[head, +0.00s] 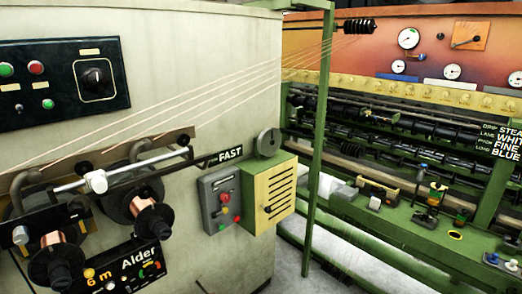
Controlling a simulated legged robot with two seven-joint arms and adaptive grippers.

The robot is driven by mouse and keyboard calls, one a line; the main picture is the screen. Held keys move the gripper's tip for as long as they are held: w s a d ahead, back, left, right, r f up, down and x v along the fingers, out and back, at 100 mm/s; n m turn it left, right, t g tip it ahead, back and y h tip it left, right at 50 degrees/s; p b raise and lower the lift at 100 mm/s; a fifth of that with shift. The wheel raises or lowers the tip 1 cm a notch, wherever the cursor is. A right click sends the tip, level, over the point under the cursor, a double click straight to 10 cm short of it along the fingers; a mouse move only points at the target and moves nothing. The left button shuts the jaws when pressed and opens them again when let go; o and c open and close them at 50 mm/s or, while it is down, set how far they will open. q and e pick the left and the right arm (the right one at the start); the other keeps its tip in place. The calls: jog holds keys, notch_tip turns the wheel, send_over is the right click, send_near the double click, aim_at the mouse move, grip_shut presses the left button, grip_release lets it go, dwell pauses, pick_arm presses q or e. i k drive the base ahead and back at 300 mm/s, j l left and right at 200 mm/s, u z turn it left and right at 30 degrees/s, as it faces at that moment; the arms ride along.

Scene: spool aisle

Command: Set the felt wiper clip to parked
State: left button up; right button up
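A small white block (96,181) sits around a shiny metal rod (130,169) at the left of the head view. It looks like the felt wiper clip, but I cannot tell for sure, and no parked mark is readable. The rod runs in front of a metal strip where thin pale threads pass. Neither of my grippers shows in this view.
Two copper-wound spools (53,239) (140,205) stick out below the rod. A black panel (62,80) with buttons and a rotary switch is above. A grey button box (219,200) and a yellow slotted box (268,194) stand right. A green post (318,140) rises beyond.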

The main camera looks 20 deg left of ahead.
aim_at(97, 181)
jog(key=u, duration=1.9)
